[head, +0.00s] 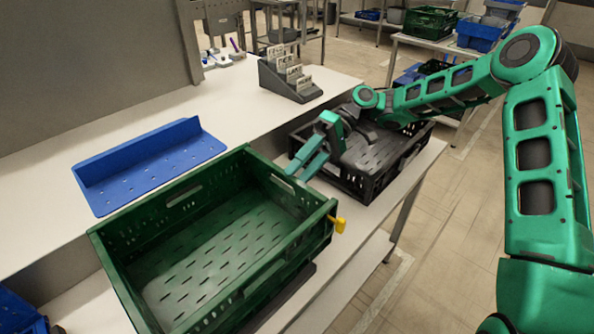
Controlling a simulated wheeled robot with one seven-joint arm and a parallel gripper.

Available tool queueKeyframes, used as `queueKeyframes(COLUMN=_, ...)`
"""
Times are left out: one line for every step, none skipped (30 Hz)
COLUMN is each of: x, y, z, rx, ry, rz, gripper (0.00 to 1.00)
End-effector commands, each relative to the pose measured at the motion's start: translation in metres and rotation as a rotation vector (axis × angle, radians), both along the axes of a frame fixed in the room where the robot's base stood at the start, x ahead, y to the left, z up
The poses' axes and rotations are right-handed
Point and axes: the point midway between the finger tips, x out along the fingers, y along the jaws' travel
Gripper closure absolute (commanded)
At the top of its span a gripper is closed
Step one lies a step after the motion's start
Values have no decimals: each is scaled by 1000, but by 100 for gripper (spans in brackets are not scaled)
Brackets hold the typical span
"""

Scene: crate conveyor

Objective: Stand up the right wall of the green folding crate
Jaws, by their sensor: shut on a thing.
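The green folding crate (187,197) stands on the conveyor in the foreground, with its slotted floor visible and its far wall up. Its right wall (310,207) also looks upright, running from the far corner to the near right corner, with a hand slot near its middle. My gripper (296,174) is shut on the top edge of this right wall, close to the slot. The fingertips are small in the head view and partly hidden at the wall's edge.
A black crate (408,160) stands just behind the green one, under my arm. A blue perforated panel (150,165) lies on the white bench at left. A grey card rack (290,78) stands farther back. A yellow piece (340,224) sticks out from the green crate's right corner.

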Motion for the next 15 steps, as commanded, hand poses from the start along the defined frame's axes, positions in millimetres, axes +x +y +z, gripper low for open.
queueKeyframes(x=0, y=-1, z=-1, rx=-4, ry=2, rz=-1, gripper=64)
queueKeyframes(x=0, y=0, z=-1, rx=-4, ry=2, rz=-1, gripper=64)
queueKeyframes(x=-12, y=-8, z=7, rx=-6, ry=-10, rz=-1, gripper=64)
queueKeyframes(x=-12, y=-7, z=7, rx=-6, ry=-10, rz=0, gripper=64)
queueKeyframes(x=-12, y=-6, z=8, rx=-6, ry=-12, rz=-1, gripper=64)
queueKeyframes(x=-11, y=-5, z=8, rx=-5, ry=-12, rz=0, gripper=64)
queueKeyframes(x=-11, y=-5, z=8, rx=-5, ry=-12, rz=0, gripper=64)
queueKeyframes(x=-9, y=-5, z=8, rx=-3, ry=-12, rz=0, gripper=64)
queueKeyframes(x=-8, y=-5, z=8, rx=-3, ry=-11, rz=-1, gripper=64)
queueKeyframes(x=-6, y=-6, z=8, rx=-1, ry=-11, rz=-1, gripper=64)
queueKeyframes(x=-5, y=-7, z=9, rx=-1, ry=-11, rz=-1, gripper=64)
queueKeyframes(x=-3, y=-9, z=9, rx=-1, ry=-12, rz=0, gripper=64)
queueKeyframes(x=-1, y=-9, z=9, rx=-1, ry=-12, rz=0, gripper=64)
queueKeyframes(x=0, y=-10, z=9, rx=-1, ry=-12, rz=0, gripper=64)
queueKeyframes(x=2, y=-12, z=10, rx=-1, ry=-11, rz=-1, gripper=64)
